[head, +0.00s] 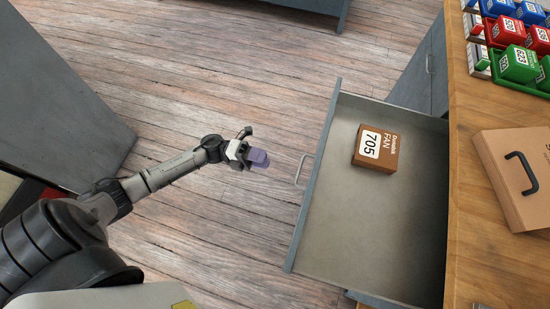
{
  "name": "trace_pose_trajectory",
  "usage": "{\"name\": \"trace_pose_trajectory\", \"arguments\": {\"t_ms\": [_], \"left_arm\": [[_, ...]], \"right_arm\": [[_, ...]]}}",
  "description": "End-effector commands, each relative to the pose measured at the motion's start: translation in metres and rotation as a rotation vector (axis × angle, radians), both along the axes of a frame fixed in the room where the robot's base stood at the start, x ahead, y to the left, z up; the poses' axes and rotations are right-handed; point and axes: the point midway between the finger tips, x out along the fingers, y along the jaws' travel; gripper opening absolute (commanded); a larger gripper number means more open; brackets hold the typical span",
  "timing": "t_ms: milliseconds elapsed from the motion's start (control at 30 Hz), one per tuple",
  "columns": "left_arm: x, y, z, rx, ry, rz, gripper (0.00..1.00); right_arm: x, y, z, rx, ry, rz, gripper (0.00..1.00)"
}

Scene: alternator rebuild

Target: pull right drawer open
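The right drawer (345,230) stands pulled out from the wooden-topped workbench, with its inside showing. A brown box marked "FAN 705" (376,148) lies in it toward the far end. The drawer's metal handle (301,170) is on its front panel, facing left. My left gripper (257,157) is over the floor, left of the handle and apart from it. A purple piece shows at its fingertips; I cannot tell whether it is a held thing or part of the fingers. My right gripper is not in view.
The bench top (480,240) at right carries a brown case with a black handle (510,175) and several blue, red and green bins (515,65). A grey cabinet (60,100) stands at left. Wooden floor (220,75) lies clear between.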

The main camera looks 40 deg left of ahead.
Motion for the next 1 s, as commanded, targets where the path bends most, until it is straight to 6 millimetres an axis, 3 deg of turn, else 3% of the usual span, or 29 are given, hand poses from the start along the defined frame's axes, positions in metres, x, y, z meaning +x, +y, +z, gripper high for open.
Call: {"name": "trace_pose_trajectory", "arguments": {"t_ms": [233,1000], "left_arm": [[-0.006,0.014,-0.003,0.0,0.0,0.0,0.35],[-0.001,0.016,-0.006,-0.004,0.047,0.029,0.35]], "right_arm": [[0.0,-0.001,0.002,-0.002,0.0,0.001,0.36],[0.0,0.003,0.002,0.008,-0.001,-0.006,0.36]]}}
